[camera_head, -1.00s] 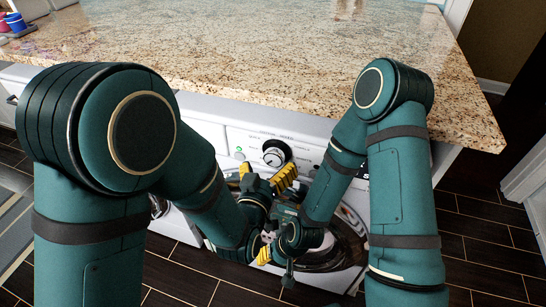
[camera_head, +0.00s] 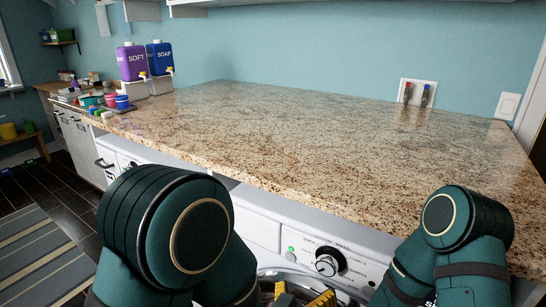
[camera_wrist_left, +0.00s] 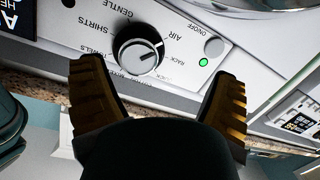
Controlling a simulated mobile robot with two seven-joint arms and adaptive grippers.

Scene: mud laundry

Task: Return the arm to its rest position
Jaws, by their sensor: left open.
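My left gripper (camera_head: 302,294) shows at the bottom edge of the head view, with only its yellow finger pads in frame. In the left wrist view my left gripper (camera_wrist_left: 157,78) is open and empty, its two yellow pads wide apart. A machine's control panel with a round black and silver dial (camera_wrist_left: 138,50) lies beyond the fingers. In the head view the dial (camera_head: 328,262) is above and right of the gripper. My left arm (camera_head: 180,235) is bent at lower left. My right arm (camera_head: 465,235) is bent at lower right, and its gripper is out of frame.
A speckled granite counter (camera_head: 310,135) spans the view above the white machine (camera_head: 262,228), its front edge close to both arms. The middle of the counter is bare. A purple SOFT container (camera_head: 132,63) and a blue SOAP container (camera_head: 160,58) stand at the back left.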

